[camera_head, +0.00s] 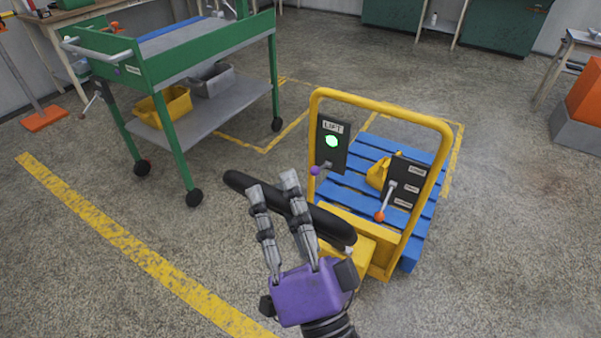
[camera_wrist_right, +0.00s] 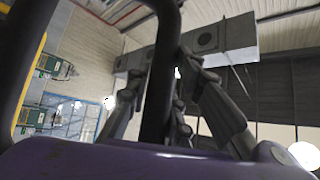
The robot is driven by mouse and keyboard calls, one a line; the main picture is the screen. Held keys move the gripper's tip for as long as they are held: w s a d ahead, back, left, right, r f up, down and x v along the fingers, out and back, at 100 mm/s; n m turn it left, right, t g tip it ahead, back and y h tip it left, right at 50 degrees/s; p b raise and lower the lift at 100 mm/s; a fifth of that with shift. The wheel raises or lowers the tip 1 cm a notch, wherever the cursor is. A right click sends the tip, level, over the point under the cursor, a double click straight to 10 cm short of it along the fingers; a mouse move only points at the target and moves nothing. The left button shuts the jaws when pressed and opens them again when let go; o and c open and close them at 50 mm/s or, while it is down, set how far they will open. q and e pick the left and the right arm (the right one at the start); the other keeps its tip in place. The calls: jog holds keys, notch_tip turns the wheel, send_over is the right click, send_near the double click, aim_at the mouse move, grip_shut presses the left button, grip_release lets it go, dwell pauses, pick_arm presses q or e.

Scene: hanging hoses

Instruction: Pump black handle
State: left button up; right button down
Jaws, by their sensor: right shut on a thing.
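The black handle (camera_head: 325,221) is a thick dark bar at the front left of a yellow pallet truck frame (camera_head: 378,105). It slants from upper left to lower right. My right gripper (camera_head: 273,190), with a purple palm and grey fingers, is closed over the bar. In the right wrist view the dark bar (camera_wrist_right: 160,75) rises between the fingers, above the purple palm. Part of the bar is hidden behind the fingers. My left gripper is in neither view.
The frame carries a LIFT panel (camera_head: 332,145) with a lit green light and a panel (camera_head: 404,180) with an orange-knobbed lever. A blue pallet (camera_head: 345,184) lies behind. A green cart (camera_head: 170,65) stands left. Floor between cart and truck is clear.

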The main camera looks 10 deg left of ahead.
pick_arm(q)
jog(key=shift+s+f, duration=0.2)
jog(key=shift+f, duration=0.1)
pick_arm(e)
jog(key=shift+s+a+f, duration=0.15)
jog(key=shift+s+f, duration=0.2)
jog(key=shift+s, duration=0.2)
jog(key=c, duration=1.5)
grip_release()
jog(key=shift+c, duration=0.2)
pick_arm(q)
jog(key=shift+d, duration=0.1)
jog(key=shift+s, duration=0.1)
pick_arm(e)
jog(key=v, duration=1.2)
